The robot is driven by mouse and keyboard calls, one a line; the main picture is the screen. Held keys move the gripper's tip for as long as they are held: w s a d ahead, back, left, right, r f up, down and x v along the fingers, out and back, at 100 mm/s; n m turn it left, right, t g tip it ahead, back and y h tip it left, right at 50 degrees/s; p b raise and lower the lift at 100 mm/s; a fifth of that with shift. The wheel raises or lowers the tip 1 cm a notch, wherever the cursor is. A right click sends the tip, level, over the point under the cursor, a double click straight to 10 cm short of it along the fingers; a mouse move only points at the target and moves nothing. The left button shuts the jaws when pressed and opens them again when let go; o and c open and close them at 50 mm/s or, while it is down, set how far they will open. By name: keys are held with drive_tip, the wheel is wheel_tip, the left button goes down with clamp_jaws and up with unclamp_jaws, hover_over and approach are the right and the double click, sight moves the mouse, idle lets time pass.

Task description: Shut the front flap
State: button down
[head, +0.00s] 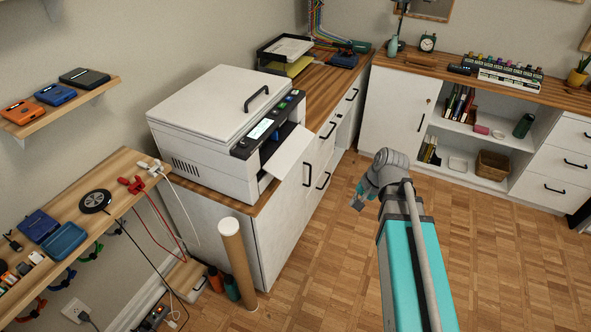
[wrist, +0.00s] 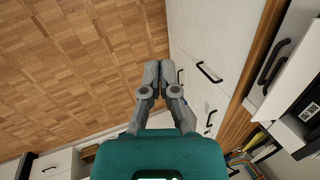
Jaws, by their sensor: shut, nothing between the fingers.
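The white printer (head: 228,125) stands on the wooden top of a white cabinet. Its front flap (head: 289,154) is a white panel that hangs open, tilted outward from the front below the control panel (head: 268,125). A dark opening shows behind it. My gripper (head: 357,200) is to the right of the flap, apart from it, over the floor in front of the drawers. In the wrist view my gripper (wrist: 158,66) has its two grey fingers together, with nothing between them. White and black parts show at the right edge there; I cannot tell whether the flap is among them.
Drawer fronts with black handles (head: 323,180) lie below the counter. A tall cardboard tube (head: 237,255) stands on the floor before the cabinet. A wooden bench (head: 75,215) with tools and cables is at the left. The parquet floor (head: 335,285) beside my arm is clear.

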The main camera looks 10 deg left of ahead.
drive_tip(key=w+a+f+m+t+y+b, duration=0.2)
drive_tip(key=w+a+f+m+y+b, duration=0.3)
drive_tip(key=w+a+m+b, duration=0.3)
drive_tip(key=m+t+y+b, duration=0.3)
drive_tip(key=m+y+b, duration=0.3)
drive_tip(key=m+b, duration=0.35)
approach(295, 162)
drive_tip(key=w+f, duration=0.4)
drive_tip(key=w, duration=0.1)
drive_tip(key=shift+f+b, duration=0.3)
drive_tip(key=shift+b, duration=0.1)
drive_tip(key=shift+a, duration=0.15)
drive_tip(key=b+x, duration=0.1)
drive_tip(key=x, duration=0.9)
drive_tip(key=shift+s+r, duration=0.1)
drive_tip(key=shift+s, duration=0.05)
